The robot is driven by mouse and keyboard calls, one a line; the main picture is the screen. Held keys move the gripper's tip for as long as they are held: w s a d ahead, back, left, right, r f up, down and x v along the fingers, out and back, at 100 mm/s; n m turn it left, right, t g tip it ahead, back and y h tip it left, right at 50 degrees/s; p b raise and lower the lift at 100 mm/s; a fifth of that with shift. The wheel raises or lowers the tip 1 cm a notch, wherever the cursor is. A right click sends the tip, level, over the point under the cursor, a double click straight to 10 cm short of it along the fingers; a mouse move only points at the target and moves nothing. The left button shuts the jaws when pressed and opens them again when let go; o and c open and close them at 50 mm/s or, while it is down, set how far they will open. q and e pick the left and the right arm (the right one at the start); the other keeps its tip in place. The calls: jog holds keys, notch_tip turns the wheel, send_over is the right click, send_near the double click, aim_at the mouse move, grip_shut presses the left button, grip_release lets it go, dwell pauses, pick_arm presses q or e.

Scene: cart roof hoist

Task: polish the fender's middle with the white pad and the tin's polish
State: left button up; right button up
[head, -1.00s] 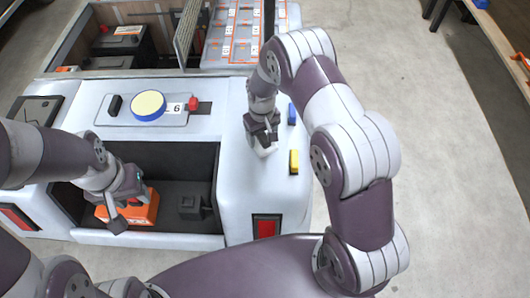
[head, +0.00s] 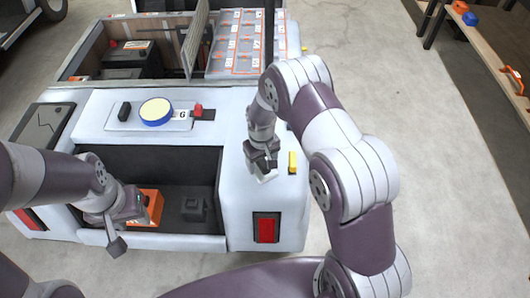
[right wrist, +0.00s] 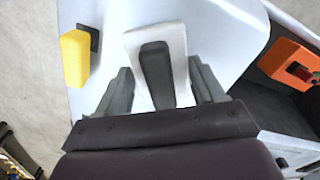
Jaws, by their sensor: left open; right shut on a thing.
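The white pad (head: 266,178) with its dark handle is in my right gripper (head: 263,163). In the right wrist view the pad (right wrist: 180,45) has the handle (right wrist: 155,72) between the fingers. The pad is at the surface of the white fender (head: 235,205), beside the yellow block (head: 292,162); I cannot tell if it presses on it. The round blue tin (head: 156,111) with pale yellow polish stands on the cart's panel to the left. My left gripper (head: 128,220) is open and empty at the front edge of the open compartment.
The compartment holds an orange box (head: 152,203) and a dark block (head: 194,208). A black knob (head: 124,111) and a red knob (head: 198,109) flank the tin. A red lamp (head: 266,229) is on the fender's front. The floor to the right is clear, up to a shelf.

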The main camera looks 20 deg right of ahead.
jog(key=shift+r+p, duration=0.35)
jog(key=shift+r, duration=0.1)
jog(key=shift+w+r+p, duration=0.3)
jog(key=shift+r+p, duration=0.3)
notch_tip(320, 180, up, 2)
jog(key=shift+s+r+p, duration=0.15)
jog(key=shift+r+p, duration=0.1)
jog(key=shift+p, duration=0.65)
jog(key=shift+r+p, duration=0.8)
jog(key=shift+r, duration=0.15)
pick_arm(q)
notch_tip(320, 180, up, 6)
jog(key=shift+s+f, duration=0.1)
